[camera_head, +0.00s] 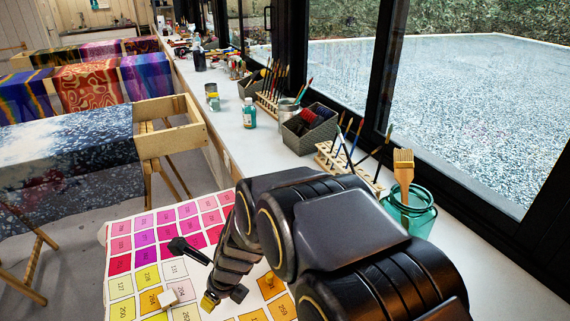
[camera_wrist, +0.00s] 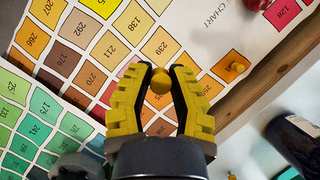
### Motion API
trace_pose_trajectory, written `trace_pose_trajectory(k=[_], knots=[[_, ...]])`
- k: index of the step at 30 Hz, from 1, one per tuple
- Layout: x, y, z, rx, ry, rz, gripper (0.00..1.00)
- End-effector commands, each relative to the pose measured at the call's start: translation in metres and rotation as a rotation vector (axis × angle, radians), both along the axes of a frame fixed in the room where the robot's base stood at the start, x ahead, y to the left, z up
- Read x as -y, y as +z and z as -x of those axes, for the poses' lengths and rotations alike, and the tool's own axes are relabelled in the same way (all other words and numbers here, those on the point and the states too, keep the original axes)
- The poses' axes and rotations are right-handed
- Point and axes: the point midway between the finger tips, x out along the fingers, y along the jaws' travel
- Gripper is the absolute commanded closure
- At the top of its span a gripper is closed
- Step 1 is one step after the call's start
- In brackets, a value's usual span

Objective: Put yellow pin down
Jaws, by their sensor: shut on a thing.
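My gripper (camera_wrist: 160,72) has yellow ribbed fingers and is shut on a round yellow pin (camera_wrist: 160,82), seen between the fingertips in the wrist view. The pin is over the printed colour chart (camera_wrist: 203,30). I cannot tell whether it touches the chart. In the head view my gripper (camera_head: 209,301) is low over the chart (camera_head: 120,240), with the held pin hidden there. An orange-yellow pin (camera_wrist: 236,68) sits on an orange square to the right of my fingers. A red pin (camera_wrist: 258,4) is at the top edge.
A pale small block (camera_head: 168,298) is on the chart, left of my gripper. A teal jar (camera_head: 412,218) with a brush stands right of my arm. Brush racks (camera_head: 346,165) and a grey basket (camera_head: 304,133) line the window side. A wooden edge (camera_wrist: 252,92) borders the chart.

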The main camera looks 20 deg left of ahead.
Motion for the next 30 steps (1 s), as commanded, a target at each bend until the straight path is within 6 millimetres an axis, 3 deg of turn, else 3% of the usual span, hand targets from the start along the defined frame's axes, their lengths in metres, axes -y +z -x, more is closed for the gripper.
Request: trace_pose_trajectory(k=[1,3,9,15,18,24,30], knots=[[0.022,0.007,-0.022,0.003,-0.058,-0.003,0.96],[0.050,0.014,-0.044,0.003,-0.118,-0.003,0.96],[0.138,0.033,-0.094,0.011,-0.298,-0.003,0.96],[0.229,0.049,-0.118,0.012,-0.468,0.002,0.96],[0.265,0.057,-0.122,0.016,-0.536,0.005,0.96],[0.307,0.063,-0.121,0.014,-0.612,0.008,0.96],[0.315,0.064,-0.122,0.013,-0.628,0.008,0.96]])
